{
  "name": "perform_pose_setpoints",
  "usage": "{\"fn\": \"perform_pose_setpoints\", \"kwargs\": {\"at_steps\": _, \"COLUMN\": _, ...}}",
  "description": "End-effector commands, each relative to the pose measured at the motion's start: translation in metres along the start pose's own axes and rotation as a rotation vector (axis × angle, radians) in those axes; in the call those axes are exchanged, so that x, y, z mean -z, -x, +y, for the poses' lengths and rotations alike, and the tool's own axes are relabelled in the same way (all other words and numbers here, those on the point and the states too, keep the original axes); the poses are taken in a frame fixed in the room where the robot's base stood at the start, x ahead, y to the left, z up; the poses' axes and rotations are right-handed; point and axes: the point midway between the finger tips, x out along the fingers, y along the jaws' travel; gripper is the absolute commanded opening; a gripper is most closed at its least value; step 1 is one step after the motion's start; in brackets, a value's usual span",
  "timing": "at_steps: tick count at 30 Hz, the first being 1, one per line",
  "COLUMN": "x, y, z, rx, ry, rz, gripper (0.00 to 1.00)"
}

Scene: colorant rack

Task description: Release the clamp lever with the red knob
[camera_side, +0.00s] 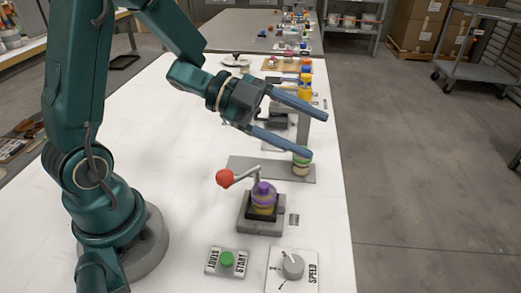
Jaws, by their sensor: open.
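The clamp lever (243,176) has a red knob (224,178) at its left end. It reaches over a small container with a purple top (263,189) and a yellowish body, which sits in a dark square holder on a grey base (260,220). My gripper (312,133) is open, with its two blue-grey fingers pointing right. It is above and behind the clamp, apart from the lever and knob. The lower fingertip is near a small green and cream stack (301,162) in the picture; I cannot tell whether they touch.
A START panel with a green button (227,259) and a SPEED dial (292,266) lie at the front. A grey plate (242,167) lies behind the clamp. Colored containers (305,85) stand farther back. The white table (180,190) is clear left of the clamp.

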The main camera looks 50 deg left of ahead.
Motion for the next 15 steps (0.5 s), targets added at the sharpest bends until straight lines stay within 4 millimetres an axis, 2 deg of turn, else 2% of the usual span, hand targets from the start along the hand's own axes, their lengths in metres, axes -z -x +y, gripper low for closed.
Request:
{"fn": "perform_pose_setpoints", "kwargs": {"at_steps": 8, "x": 0.013, "y": 0.002, "z": -0.045, "rx": 0.205, "ry": -0.065, "rz": -0.15, "gripper": 0.69}}
{"fn": "perform_pose_setpoints", "kwargs": {"at_steps": 15, "x": 0.024, "y": 0.018, "z": -0.078, "rx": 0.395, "ry": -0.056, "rz": -0.271, "gripper": 0.69}}
